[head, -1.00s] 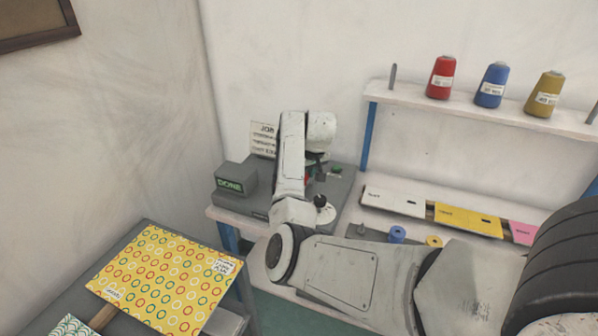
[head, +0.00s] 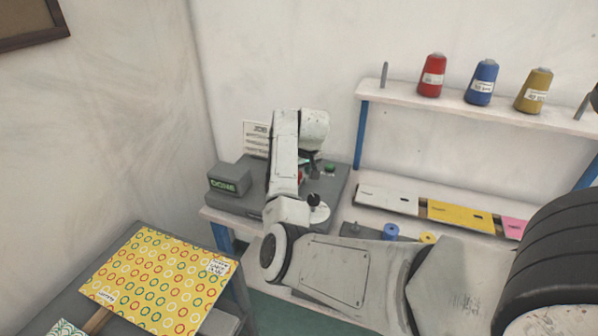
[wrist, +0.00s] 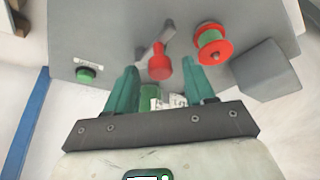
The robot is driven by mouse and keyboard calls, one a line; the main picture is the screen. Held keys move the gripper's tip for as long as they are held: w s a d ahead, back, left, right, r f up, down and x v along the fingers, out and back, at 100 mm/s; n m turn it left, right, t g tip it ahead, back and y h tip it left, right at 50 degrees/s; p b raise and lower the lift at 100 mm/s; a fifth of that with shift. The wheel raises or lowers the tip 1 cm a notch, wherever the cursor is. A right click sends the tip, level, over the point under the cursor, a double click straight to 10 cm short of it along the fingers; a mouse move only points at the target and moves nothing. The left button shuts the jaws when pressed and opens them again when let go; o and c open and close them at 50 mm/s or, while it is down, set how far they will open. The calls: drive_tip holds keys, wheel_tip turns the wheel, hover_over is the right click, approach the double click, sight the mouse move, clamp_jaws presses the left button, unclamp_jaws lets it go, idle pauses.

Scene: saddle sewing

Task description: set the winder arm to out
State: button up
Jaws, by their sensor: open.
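The winder arm shows in the wrist view as a short grey lever with a red knob (wrist: 159,67) at its end. A red bobbin with green thread (wrist: 213,44) sits to its right. Both are on the grey machine housing (wrist: 110,22). My gripper (wrist: 163,70) is open, its teal fingers on either side of the red knob in the picture; I cannot tell whether they touch it. In the head view my gripper (head: 312,167) hangs over the grey machine and hides most of the winder arm there.
A green button (wrist: 87,73) is left of my fingers and a grey block (wrist: 265,70) is right of the bobbin. A DONE box (head: 229,181), a black-knobbed lever (head: 314,200) and a thread-cone shelf (head: 470,104) stand around. A patterned yellow sheet (head: 160,280) lies front left.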

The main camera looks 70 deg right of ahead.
drive_tip(key=b+v, duration=0.1)
drive_tip(key=v, duration=0.9)
drive_tip(key=shift+r, duration=0.1)
drive_tip(key=s+a+f+n+g, duration=0.1)
drive_tip(key=s+a+f+n, duration=0.1)
drive_tip(key=a+f, duration=0.7)
drive_tip(key=s+a+f+n, duration=0.1)
drive_tip(key=a+f+n, duration=0.1)
drive_tip(key=a+f, duration=0.7)
drive_tip(key=s+a+f+n+y, duration=0.1)
drive_tip(key=s+a, duration=0.3)
drive_tip(key=a, duration=0.3)
drive_tip(key=s+a+f+n+y, duration=0.1)
drive_tip(key=s+a, duration=0.3)
drive_tip(key=a, duration=0.4)
drive_tip(key=s+a+f+n+g, duration=0.1)
drive_tip(key=s+a+f+n, duration=0.1)
drive_tip(key=s+a, duration=0.3)
drive_tip(key=shift+a+f+y, duration=0.4)
drive_tip(key=shift+a+f, duration=0.35)
drive_tip(key=shift+a, duration=0.4)
